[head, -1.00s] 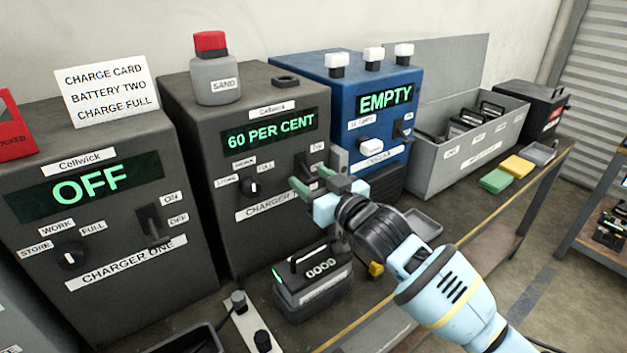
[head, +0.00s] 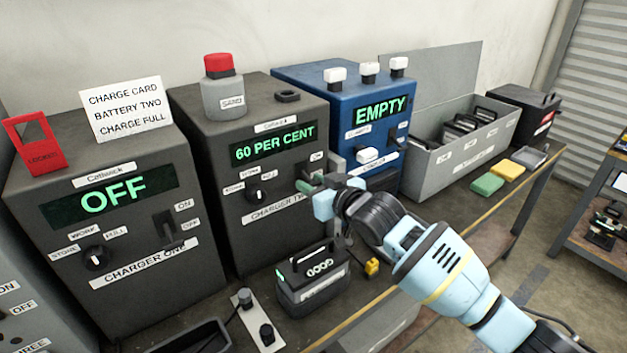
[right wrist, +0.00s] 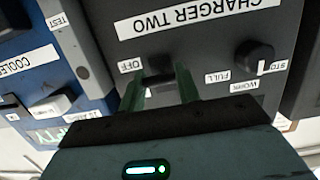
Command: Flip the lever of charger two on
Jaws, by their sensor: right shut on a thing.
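Charger two (head: 228,200) is the dark grey box in the middle of the head view, its screen (head: 275,142) reading 60 PER CENT. Its lever (right wrist: 158,82) shows dark between the green fingers in the upside-down right wrist view, beside the OFF label (right wrist: 130,66). My right gripper (head: 312,184) is at the lever, shut on it, and hides most of it in the head view. The ON label (head: 317,156) shows just above the fingers. The exact tilt of the lever is hard to tell. My left gripper is not in view.
Charger one (head: 130,250), reading OFF, stands to the left. A blue box (head: 300,75) reading EMPTY stands close on the right. A battery (head: 313,280) sits on the bench below the gripper. A charge card (head: 126,108) says battery two, charge full.

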